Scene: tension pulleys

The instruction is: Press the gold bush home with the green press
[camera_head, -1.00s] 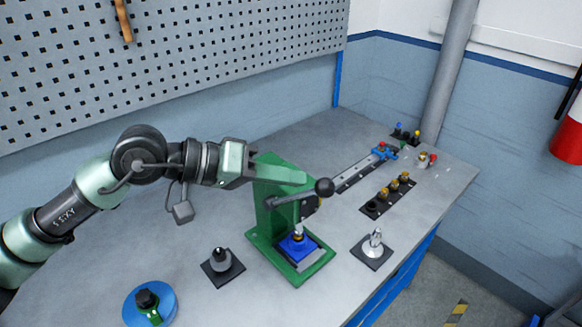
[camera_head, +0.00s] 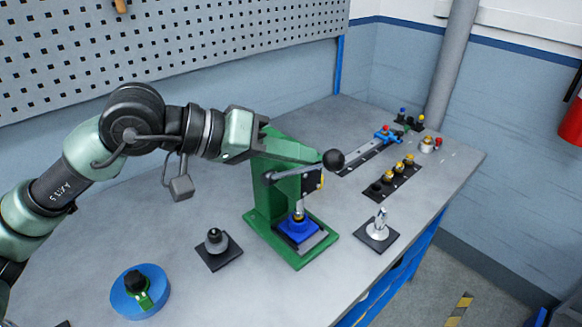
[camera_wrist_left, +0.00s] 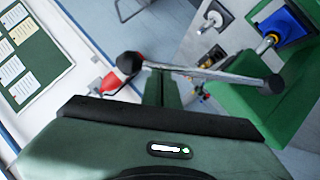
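The green press (camera_head: 264,205) stands on the bench. Its grey lever ends in a black ball knob (camera_head: 333,159) and sticks out to the right, raised. A blue block (camera_head: 299,232) sits on its base under the ram. The gold bush (camera_head: 298,217) shows small on the block. In the left wrist view, the bush (camera_wrist_left: 265,43) stands on the blue block (camera_wrist_left: 287,22). My left gripper (camera_head: 316,156) reaches across the press top, fingertips at the lever near the knob. Its fingers (camera_wrist_left: 161,76) look close together behind the lever; contact is unclear. My right gripper is not in view.
A black-topped pedestal (camera_head: 216,241) and a blue round fixture (camera_head: 129,306) stand left of the press. A silver cone on a dark plate (camera_head: 378,244) stands right. A rack of gold parts (camera_head: 376,198) and a rail (camera_head: 350,165) lie behind.

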